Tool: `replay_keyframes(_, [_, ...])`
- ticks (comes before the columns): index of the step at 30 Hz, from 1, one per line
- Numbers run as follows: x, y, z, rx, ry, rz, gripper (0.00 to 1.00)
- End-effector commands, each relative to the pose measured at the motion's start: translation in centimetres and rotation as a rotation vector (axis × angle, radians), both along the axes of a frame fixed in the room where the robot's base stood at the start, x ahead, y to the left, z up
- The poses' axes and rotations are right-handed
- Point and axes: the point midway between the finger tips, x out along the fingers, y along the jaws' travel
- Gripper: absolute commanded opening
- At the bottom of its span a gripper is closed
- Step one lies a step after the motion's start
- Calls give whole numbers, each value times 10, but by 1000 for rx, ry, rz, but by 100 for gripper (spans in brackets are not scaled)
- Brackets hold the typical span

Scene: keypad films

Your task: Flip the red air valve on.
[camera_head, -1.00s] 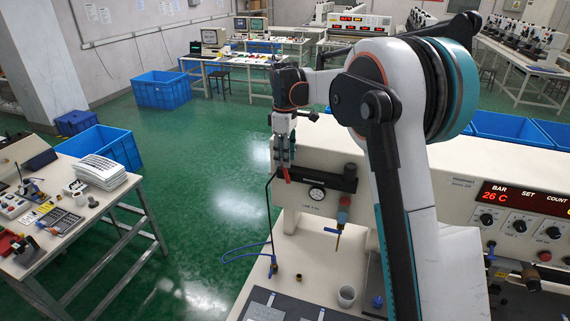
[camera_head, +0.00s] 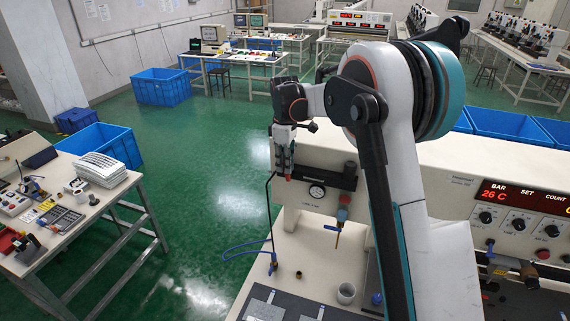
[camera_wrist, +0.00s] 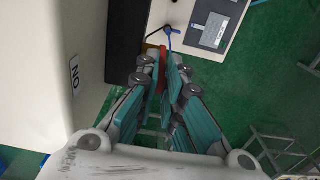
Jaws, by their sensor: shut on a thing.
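The red air valve handle (camera_wrist: 163,68) shows in the wrist view as a narrow red strip between the teal fingers of my gripper (camera_wrist: 167,70), which is shut on it. In the head view my gripper (camera_head: 285,168) points down at the left end of the black block on the cream machine. A small red tip of the valve handle (camera_head: 289,178) shows just below the fingers. The fingers hide most of the handle, so its exact angle is hard to tell.
A blue hose (camera_head: 243,249) curls below. A cluttered side table (camera_head: 80,215) stands at the left, with green floor between.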

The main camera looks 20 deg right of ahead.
Motion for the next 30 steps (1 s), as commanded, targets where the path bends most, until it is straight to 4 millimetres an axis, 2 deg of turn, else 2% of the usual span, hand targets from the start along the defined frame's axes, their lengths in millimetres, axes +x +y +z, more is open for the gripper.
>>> replay_keyframes(12, [-9,-13,-2,201,-134,-2,0])
replay_keyframes(23, [-9,-14,1,225,-151,0,0])
replay_keyframes(24, [-9,-14,1,225,-151,0,13])
replay_keyframes(26, [-9,-14,1,225,-151,0,26])
replay_keyframes(30, [-9,-14,1,225,-151,0,28])
